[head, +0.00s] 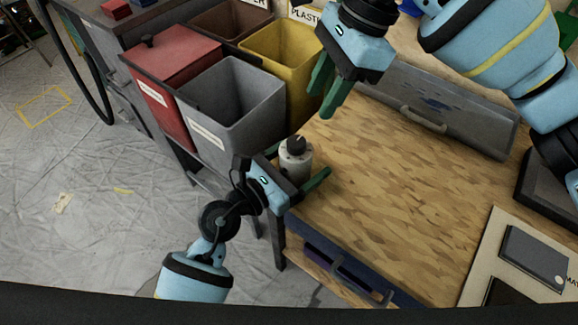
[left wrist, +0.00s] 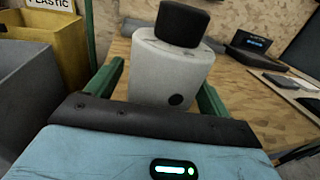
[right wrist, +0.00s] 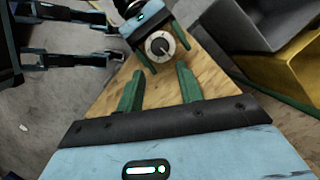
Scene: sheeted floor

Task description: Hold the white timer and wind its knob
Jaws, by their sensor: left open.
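The white timer (head: 297,165) stands upright on the wooden table top near its left corner, with its black knob (head: 296,144) on top. My left gripper (head: 300,172) is open with its green fingers on either side of the timer. The left wrist view shows the timer body (left wrist: 165,78) between the fingers; contact is not clear. My right gripper (head: 328,92) is open and empty, above and behind the timer. In the right wrist view the timer's round top (right wrist: 160,46) lies just beyond the spread fingertips (right wrist: 160,84).
A grey bin (head: 232,100), a red bin (head: 172,75) and a yellow bin (head: 285,50) stand left of the table. A grey metal toolbox (head: 440,105) lies along the back. A board with a dark grey device (head: 533,258) is at the right. The table's middle is clear.

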